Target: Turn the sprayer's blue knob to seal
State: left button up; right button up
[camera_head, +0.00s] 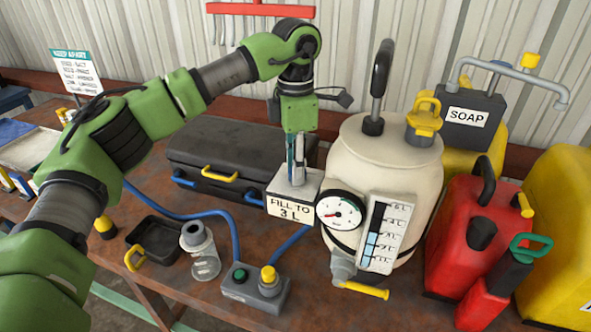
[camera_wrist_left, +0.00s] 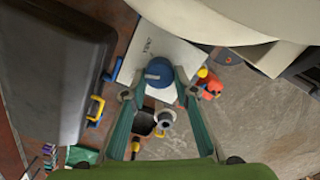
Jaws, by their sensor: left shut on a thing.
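The sprayer (camera_head: 385,165) is a cream tank with a black pump handle, a round gauge, a level scale and a yellow-handled tap at its foot. The blue knob (camera_wrist_left: 158,72) shows in the left wrist view between the fingertips of my left gripper (camera_wrist_left: 159,80), which is shut on it. In the head view my left gripper (camera_head: 297,178) points down beside the tank, above the white "FILL TO 3 L" block (camera_head: 291,208). Its fingers hide most of the knob there. My right gripper is not in view.
A black case (camera_head: 225,160) lies behind and left of the gripper. A grey control box (camera_head: 255,292) with a blue hose, a clear cylinder (camera_head: 203,255) and a black tray (camera_head: 155,238) stand in front. Red cans (camera_head: 475,235) and a soap container (camera_head: 472,125) crowd the right.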

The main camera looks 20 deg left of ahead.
pick_arm(q)
jog(key=shift+r+n+b, duration=0.1)
jog(key=shift+n+b, duration=0.25)
jog(key=shift+n, duration=0.95)
jog(key=o, duration=1.1)
notch_tip(320, 180, up, 12)
